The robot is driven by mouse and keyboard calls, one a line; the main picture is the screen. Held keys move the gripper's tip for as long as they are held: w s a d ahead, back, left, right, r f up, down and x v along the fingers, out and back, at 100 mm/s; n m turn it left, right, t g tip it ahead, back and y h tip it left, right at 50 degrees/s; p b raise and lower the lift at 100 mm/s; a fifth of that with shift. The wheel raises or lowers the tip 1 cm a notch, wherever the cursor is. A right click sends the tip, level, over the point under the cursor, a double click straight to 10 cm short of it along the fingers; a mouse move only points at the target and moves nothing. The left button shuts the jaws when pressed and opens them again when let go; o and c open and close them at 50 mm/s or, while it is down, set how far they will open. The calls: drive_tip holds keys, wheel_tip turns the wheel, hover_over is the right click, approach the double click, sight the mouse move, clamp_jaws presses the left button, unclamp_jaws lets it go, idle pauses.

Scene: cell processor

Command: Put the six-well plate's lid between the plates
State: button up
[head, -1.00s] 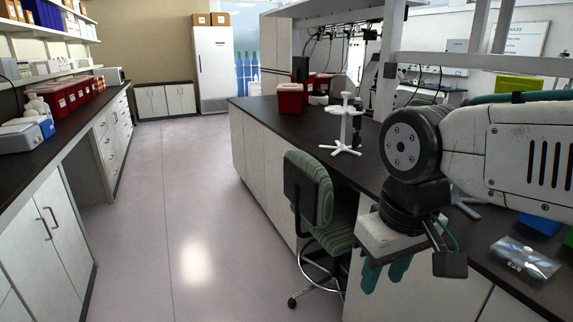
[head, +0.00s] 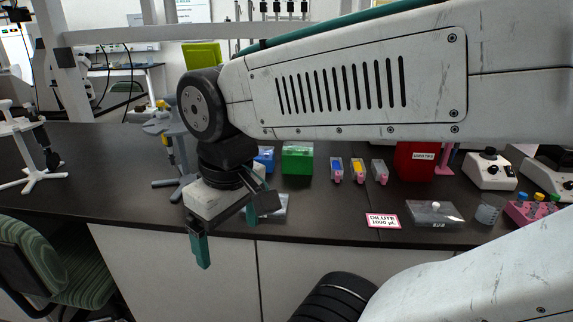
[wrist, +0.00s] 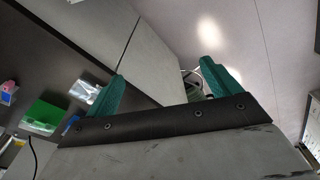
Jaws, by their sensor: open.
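My gripper (head: 226,242) hangs open and empty in front of the bench's front edge in the head view. Its two teal fingers stand apart in the wrist view (wrist: 161,75), with nothing between them. I cannot clearly make out a six-well plate or its lid. A clear flat item with a pale knob (head: 432,211) lies on the bench at right, well away from my gripper; I cannot tell if it is the lid. A clear packet-like item (head: 279,207) lies just behind my gripper, partly hidden by it. It also shows in the wrist view (wrist: 96,92).
The dark bench (head: 330,218) holds a green box (head: 297,160), several small coloured-front bins (head: 357,170), a red container (head: 414,163) and a pink-edged label card (head: 382,221). A pipette stand (head: 172,140) stands behind my gripper. A green chair (head: 60,270) is at lower left.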

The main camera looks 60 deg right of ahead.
drive_tip(key=shift+o, duration=0.6)
drive_tip(key=w+d+n, duration=0.2)
drive_tip(key=w+d, duration=0.8)
drive_tip(key=d, duration=0.1)
drive_tip(key=shift+w+f+n+g, duration=0.2)
drive_tip(key=shift+f+n+g, duration=0.1)
drive_tip(key=shift+g, duration=0.1)
drive_tip(key=w+d+f+n, duration=0.1)
drive_tip(key=d, duration=0.3)
drive_tip(key=w+d+f+n, duration=0.1)
drive_tip(key=w+d+f, duration=0.1)
drive_tip(key=d, duration=0.3)
drive_tip(key=w+d+f, duration=0.2)
drive_tip(key=d, duration=0.3)
drive_tip(key=shift+f+n, duration=0.25)
drive_tip(key=shift+n, duration=0.15)
drive_tip(key=shift+w+d+f, duration=0.1)
drive_tip(key=shift+f, duration=0.25)
wheel_tip(320, 180, down, 7)
drive_tip(key=shift+r, duration=0.1)
drive_tip(key=c, duration=1.3)
drive_tip(key=shift+o, duration=0.2)
drive_tip(key=shift+r, duration=0.15)
